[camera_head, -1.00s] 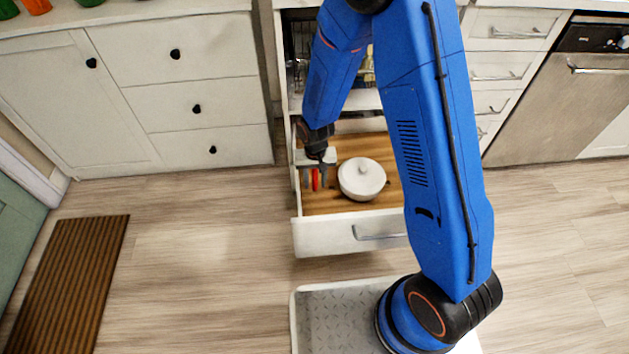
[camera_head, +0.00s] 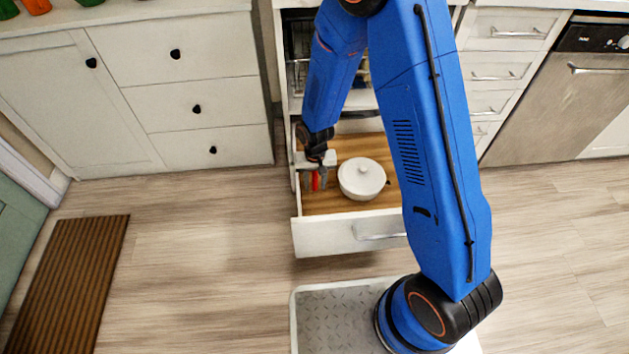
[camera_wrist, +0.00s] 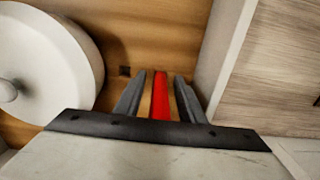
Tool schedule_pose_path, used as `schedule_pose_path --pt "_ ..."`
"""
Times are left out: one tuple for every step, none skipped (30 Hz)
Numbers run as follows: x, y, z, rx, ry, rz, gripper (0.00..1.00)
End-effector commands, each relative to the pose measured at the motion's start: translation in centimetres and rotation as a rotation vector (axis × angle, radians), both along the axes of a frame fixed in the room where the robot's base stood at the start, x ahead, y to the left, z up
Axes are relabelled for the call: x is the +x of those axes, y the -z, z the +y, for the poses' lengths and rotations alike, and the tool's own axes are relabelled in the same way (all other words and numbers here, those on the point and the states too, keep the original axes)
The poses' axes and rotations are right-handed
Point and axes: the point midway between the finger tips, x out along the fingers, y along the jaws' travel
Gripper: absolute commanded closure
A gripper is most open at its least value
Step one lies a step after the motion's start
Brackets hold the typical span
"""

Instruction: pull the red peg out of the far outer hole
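The red peg (camera_wrist: 160,97) stands in the wooden-floored drawer (camera_head: 340,205), close to its left wall in the head view. My gripper (camera_wrist: 163,76) is around it, one grey finger on each side. In the wrist view a narrow gap shows between the peg and each finger, so the gripper looks open. In the head view the red peg (camera_head: 315,181) shows between the fingers. The hole under the peg is hidden.
A white lidded pot (camera_head: 361,180) stands in the drawer right of my gripper; in the wrist view the pot (camera_wrist: 50,65) is at the left. The drawer wall (camera_wrist: 222,50) is close beside the right finger. A rack (camera_head: 300,75) sits above the drawer.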

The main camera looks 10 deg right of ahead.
Motion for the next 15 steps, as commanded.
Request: schedule_pose_path --pt "0.00 0.00 0.00 0.000 0.000 0.000 0.64" --pt "0.00 0.00 0.00 0.000 0.000 0.000 0.64" --pt "0.00 0.00 0.00 0.000 0.000 0.000 0.64" --pt "0.00 0.00 0.00 0.000 0.000 0.000 0.64" --pt "0.00 -0.01 0.00 0.000 0.000 0.000 0.64" --pt "0.00 -0.01 0.00 0.000 0.000 0.000 0.64" --pt "0.00 -0.01 0.00 0.000 0.000 0.000 0.66" --pt "0.00 -0.01 0.00 0.000 0.000 0.000 0.74" --pt "0.00 -0.01 0.00 0.000 0.000 0.000 0.83" --pt "0.00 -0.01 0.00 0.000 0.000 0.000 0.90" --pt "0.00 -0.01 0.00 0.000 0.000 0.000 0.98" --pt "0.00 -0.01 0.00 0.000 0.000 0.000 1.00" --pt "0.00 -0.01 0.00 0.000 0.000 0.000 1.00" --pt "0.00 -0.01 0.00 0.000 0.000 0.000 1.00" --pt "0.00 -0.01 0.00 0.000 0.000 0.000 1.00"
